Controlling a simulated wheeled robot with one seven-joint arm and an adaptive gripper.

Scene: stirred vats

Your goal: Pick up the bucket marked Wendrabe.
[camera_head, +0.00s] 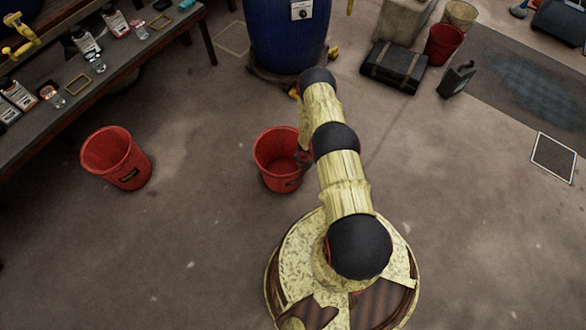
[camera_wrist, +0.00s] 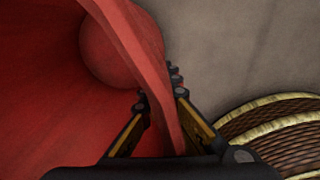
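A red bucket (camera_head: 275,165) stands upright on the floor left of my arm, with a dark label low on its side. A second red bucket (camera_head: 110,160) stands further left, also with a dark label. I cannot read either label, so I cannot tell which is marked Wendrabe. My gripper is mostly hidden in the head view, at the middle bucket's right rim. In the wrist view, my gripper (camera_wrist: 161,100) appears open, straddling the wall of a red bucket (camera_wrist: 70,120). One finger is inside and one outside; firm contact is not visible.
A dark bench (camera_head: 110,75) with bottles and small trays runs along the left. A blue vat (camera_head: 287,35) stands behind. A black case (camera_head: 394,68), a dark can (camera_head: 457,80) and another red bucket (camera_head: 443,45) are at back right. Floor between the two front buckets is clear.

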